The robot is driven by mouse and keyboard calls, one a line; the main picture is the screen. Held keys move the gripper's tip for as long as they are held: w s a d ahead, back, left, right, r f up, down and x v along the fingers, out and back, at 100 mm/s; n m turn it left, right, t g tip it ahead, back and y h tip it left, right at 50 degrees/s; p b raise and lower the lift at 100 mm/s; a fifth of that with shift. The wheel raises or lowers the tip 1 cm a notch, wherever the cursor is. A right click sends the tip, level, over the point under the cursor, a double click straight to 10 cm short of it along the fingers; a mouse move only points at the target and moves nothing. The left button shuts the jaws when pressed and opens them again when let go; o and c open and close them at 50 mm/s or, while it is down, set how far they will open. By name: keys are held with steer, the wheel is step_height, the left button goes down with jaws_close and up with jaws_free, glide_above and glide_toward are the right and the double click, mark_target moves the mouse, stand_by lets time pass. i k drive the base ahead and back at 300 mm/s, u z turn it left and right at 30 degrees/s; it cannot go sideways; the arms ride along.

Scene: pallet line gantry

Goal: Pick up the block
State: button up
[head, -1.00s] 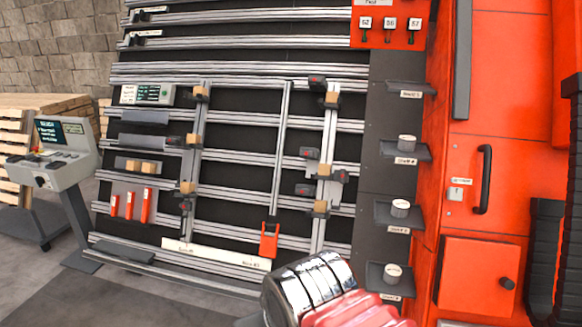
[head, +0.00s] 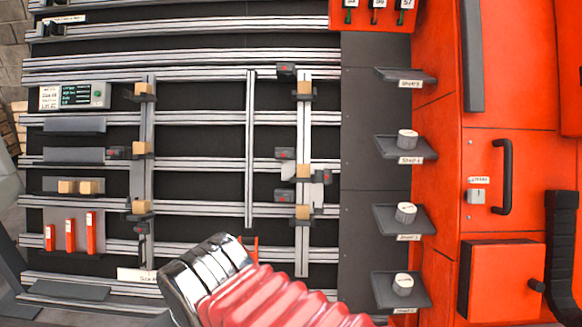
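Several tan wooden blocks are in the head view. Two sit side by side on a small grey shelf (head: 107,185) at the left: a left block (head: 66,187) and a right block (head: 89,187). Other blocks sit at the dark clamps on the upright rails, such as an upper left block (head: 142,89), a middle left block (head: 141,148) and a right-hand block (head: 303,171). I cannot tell which one the task means. My arm, with a chrome section and red bellows, shows at the bottom centre.
A rack of horizontal rails (head: 190,163) fills the left and middle. Red upright pieces (head: 70,235) stand at lower left, below a small display box (head: 75,96). Small dark shelves (head: 405,147) with white cylinders line a grey column. A red cabinet (head: 500,60) stands at right.

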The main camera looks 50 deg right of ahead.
mark_target(303, 170)
steer(key=z, duration=0.3)
steer(key=i, duration=0.85)
steer(key=z, duration=0.65)
steer(key=i, duration=0.45)
steer(key=z, duration=0.3)
